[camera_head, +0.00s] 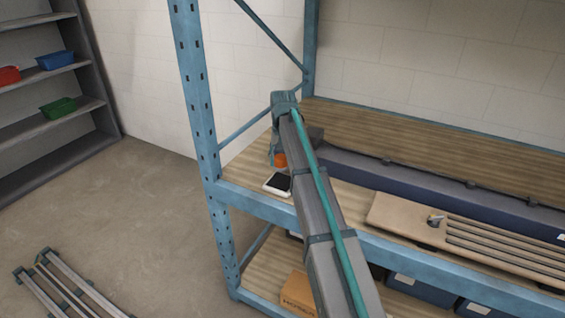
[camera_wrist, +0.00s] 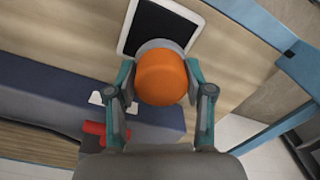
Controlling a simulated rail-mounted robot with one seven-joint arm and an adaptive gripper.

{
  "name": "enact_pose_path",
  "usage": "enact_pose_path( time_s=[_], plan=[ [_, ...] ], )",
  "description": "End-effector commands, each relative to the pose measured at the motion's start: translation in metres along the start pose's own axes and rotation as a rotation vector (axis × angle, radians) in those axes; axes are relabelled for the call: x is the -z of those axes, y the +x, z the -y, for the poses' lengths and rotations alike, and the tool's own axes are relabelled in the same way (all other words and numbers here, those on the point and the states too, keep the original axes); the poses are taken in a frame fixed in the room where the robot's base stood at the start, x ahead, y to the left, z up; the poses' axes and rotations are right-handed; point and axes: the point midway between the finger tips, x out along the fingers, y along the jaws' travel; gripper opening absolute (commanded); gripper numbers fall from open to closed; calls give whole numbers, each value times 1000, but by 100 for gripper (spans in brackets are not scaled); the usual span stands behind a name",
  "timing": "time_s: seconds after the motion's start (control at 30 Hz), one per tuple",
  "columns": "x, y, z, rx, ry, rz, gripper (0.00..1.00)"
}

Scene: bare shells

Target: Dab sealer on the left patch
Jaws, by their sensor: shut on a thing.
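My gripper (camera_head: 278,150) is shut on an orange, rounded knob (camera_wrist: 162,80), which has a grey collar on its far side. The orange knob also shows in the head view (camera_head: 280,160), below my wrist. A white-framed black pad (camera_head: 278,183) lies on the shelf just below it. In the wrist view the pad (camera_wrist: 160,26) is partly hidden behind the knob; I cannot tell whether they touch. A small white patch (camera_wrist: 96,98) is on the long blue body beside the left finger. Another white mark (camera_head: 561,237) is on that body at far right.
The long blue body (camera_head: 440,200) lies along the wooden shelf, with a red piece (camera_wrist: 94,129) near its end. A slatted board (camera_head: 395,215) bears a small brass-coloured fitting (camera_head: 435,220). A blue rack upright (camera_head: 197,90) stands left of my arm.

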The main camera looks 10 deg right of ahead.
Motion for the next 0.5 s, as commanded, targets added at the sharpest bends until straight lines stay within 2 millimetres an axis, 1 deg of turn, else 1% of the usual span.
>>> enact_pose_path(
  time_s=[0.27,0.5],
  plan=[
    [0,16,0,3,-6,1,20],
    [0,39,-1,3,-6,0,20]
  ],
)
